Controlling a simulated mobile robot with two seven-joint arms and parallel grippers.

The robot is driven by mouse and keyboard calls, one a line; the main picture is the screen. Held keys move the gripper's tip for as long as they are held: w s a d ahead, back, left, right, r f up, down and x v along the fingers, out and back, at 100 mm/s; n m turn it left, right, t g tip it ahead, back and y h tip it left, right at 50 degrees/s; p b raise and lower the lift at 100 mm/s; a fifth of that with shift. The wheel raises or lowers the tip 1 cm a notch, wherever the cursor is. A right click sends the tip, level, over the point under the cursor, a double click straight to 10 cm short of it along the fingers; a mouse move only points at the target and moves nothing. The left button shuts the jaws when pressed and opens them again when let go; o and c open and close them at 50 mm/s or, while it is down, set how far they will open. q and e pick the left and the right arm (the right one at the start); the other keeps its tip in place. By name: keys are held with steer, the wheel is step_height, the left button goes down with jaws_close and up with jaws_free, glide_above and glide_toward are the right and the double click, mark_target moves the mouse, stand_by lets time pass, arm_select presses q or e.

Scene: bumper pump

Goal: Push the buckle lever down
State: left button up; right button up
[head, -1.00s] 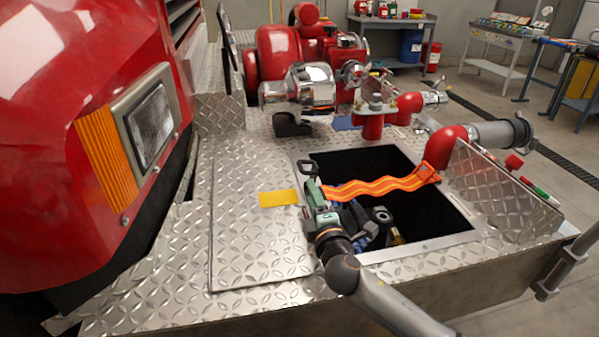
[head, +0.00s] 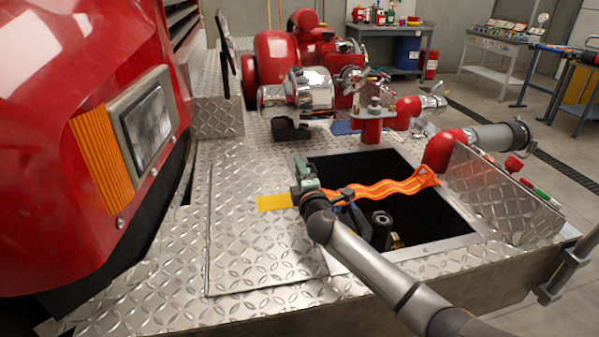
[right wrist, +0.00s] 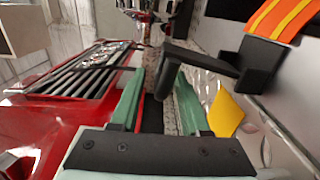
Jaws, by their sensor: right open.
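The orange strap (head: 385,192) with yellow stripes crosses the open hatch. In the right wrist view, the black buckle (right wrist: 255,65) sits at the end of the strap (right wrist: 280,18). Its black lever (right wrist: 172,72) reaches left, with its end in front of or between my green fingers; I cannot tell if they touch. My left gripper is not in view.
The dark hatch (head: 440,225) opens in the diamond-plate deck (head: 255,250). A yellow label (head: 275,202) lies left of my right gripper. The red and chrome pump (head: 310,90) stands behind, and a red pipe elbow (head: 445,148) stands right of the hatch.

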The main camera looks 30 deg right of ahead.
jaws_close()
stand_by(0.3)
stand_by(1.1)
